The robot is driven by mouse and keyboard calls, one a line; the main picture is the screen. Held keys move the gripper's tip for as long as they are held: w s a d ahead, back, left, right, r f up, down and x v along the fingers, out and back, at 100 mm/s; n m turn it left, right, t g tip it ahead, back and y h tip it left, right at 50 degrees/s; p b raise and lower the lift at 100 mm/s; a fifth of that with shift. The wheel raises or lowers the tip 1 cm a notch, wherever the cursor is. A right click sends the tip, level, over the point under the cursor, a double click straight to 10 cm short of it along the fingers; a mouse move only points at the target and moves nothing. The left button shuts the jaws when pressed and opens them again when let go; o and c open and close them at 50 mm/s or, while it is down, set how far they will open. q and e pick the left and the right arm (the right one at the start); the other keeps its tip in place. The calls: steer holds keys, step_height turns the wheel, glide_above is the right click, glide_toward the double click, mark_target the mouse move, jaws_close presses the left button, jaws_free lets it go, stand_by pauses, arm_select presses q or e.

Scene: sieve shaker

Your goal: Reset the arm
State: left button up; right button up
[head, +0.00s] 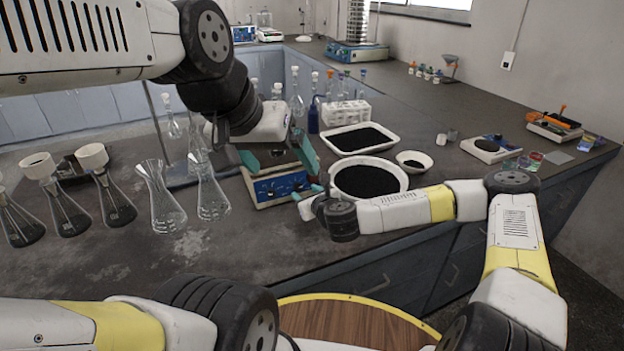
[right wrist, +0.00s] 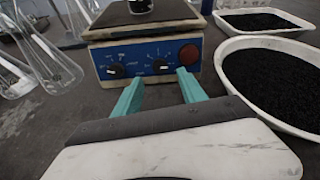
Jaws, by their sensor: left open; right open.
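My left gripper (head: 278,158) is open, its teal fingers spread above the blue control box (head: 282,188) on the bench. Nothing shows clearly between them. My right gripper (head: 309,191) is lower and to the right, close to the front right of that box. In the right wrist view its two teal fingers (right wrist: 160,92) are apart and empty.
A round bowl of black grains (head: 368,198) lies close beside my right gripper. A white tray of grains (head: 361,151) and a small dish (head: 413,171) are behind it. Glass flasks (head: 160,200) stand left. A sieve shaker (head: 357,52) stands far back.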

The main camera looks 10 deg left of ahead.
steer(key=shift+s+d+r, duration=0.2)
steer(key=shift+s+d, duration=0.1)
steer(key=shift+s, duration=0.15)
steer(key=s+d+r+n+g+h, duration=0.3)
steer(key=s+d+r+n, duration=0.5)
steer(key=d+r+n, duration=0.4)
steer(key=s+d+r+n+g+h, duration=0.2)
steer(key=s+d+r+n, duration=0.75)
steer(key=n, duration=0.45)
steer(key=s+d+r+n, duration=0.2)
steer(key=s+d+r, duration=0.4)
steer(key=s, duration=0.3)
steer(key=shift+d+g, duration=0.3)
steer(key=shift+d, duration=0.45)
